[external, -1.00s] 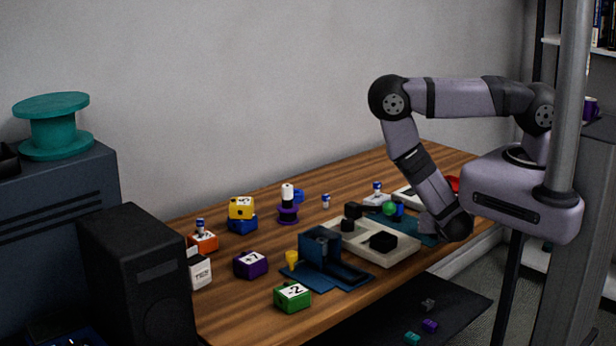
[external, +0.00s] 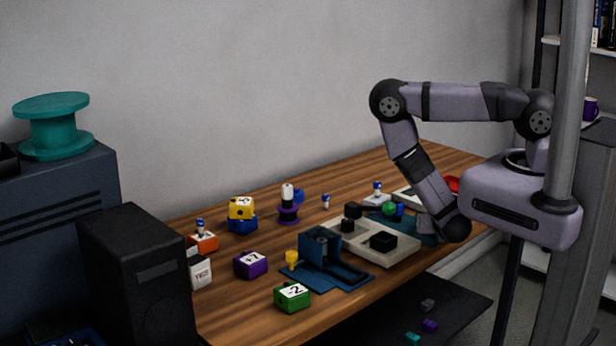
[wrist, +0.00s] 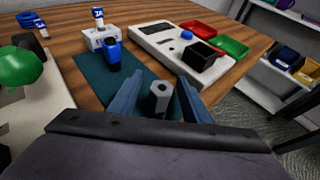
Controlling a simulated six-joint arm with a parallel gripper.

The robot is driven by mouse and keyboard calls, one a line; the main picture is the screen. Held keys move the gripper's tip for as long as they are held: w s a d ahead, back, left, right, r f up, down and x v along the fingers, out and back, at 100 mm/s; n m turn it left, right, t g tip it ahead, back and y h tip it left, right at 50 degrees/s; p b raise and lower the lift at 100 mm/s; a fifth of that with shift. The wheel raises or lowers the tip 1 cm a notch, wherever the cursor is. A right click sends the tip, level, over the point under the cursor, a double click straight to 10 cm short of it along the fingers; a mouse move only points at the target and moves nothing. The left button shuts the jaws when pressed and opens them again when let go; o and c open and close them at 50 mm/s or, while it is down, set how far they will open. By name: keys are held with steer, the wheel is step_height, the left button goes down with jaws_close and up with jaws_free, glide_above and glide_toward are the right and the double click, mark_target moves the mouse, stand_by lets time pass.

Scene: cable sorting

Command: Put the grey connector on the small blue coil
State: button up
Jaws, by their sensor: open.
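A grey connector (wrist: 160,97), six-sided with a dark hole in its top, stands upright between my two blue fingers in the wrist view. My gripper (wrist: 160,99) is open around it, with a visible gap on the right side. In the external view my wrist is low over the right end of the table, and the fingers and grey connector cannot be made out.
A blue connector (wrist: 112,54) stands on the teal mat (wrist: 92,72) near my left finger. A white board (wrist: 160,38) with a black box lies ahead, beside red and green trays. A green ball (wrist: 20,66) is at the left. Several numbered blocks lie at the table's far end.

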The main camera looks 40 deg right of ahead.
steer(key=shift+w+d+f, duration=0.2)
steer(key=shift+w+d, duration=0.2)
jaws_close()
step_height(320, 180, up, 10)
steer(key=p, duration=0.6)
steer(key=shift+p, duration=0.3)
